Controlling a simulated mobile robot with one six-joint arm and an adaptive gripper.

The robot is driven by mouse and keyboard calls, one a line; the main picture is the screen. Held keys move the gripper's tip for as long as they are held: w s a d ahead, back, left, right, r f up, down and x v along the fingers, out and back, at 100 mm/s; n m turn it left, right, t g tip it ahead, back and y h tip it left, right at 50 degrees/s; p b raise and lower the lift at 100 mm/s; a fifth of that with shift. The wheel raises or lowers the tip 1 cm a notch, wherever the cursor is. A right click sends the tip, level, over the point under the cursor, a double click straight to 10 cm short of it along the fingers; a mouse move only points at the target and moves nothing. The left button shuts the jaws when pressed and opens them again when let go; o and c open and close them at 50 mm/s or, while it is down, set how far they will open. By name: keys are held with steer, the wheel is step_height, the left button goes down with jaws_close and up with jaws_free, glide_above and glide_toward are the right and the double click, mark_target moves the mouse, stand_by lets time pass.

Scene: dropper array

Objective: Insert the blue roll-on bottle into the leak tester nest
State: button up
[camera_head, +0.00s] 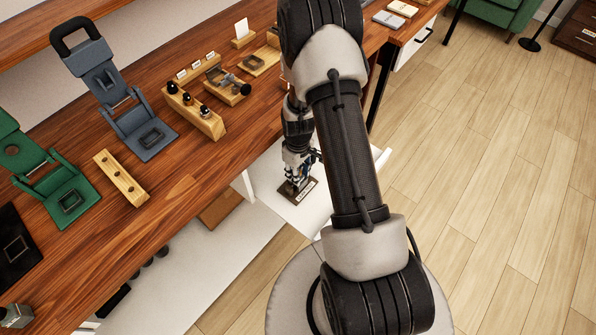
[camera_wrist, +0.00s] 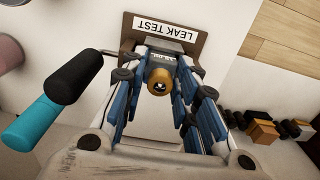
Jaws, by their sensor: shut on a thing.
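My gripper (camera_head: 297,172) points down over the leak tester (camera_head: 287,190), a dark brown plate with a white label. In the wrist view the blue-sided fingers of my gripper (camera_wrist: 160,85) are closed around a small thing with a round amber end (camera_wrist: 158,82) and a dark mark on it. I take it for the roll-on bottle, but no blue shows on it and its body is mostly hidden. The leak tester (camera_wrist: 200,47) with its LEAK TEST label lies just beyond the fingertips. A grey metal block sits between the fingertips. I cannot tell whether the bottle is in the nest.
The tester is on a white surface (camera_head: 262,170) below the wooden bench (camera_head: 175,110). The bench bears a wooden rack of droppers (camera_head: 205,120) and blue-grey and green fixtures.

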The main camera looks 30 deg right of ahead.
steer(key=o, duration=1.1)
steer(key=shift+c, duration=0.2)
step_height(320, 180, up, 12)
steer(key=shift+r, duration=0.1)
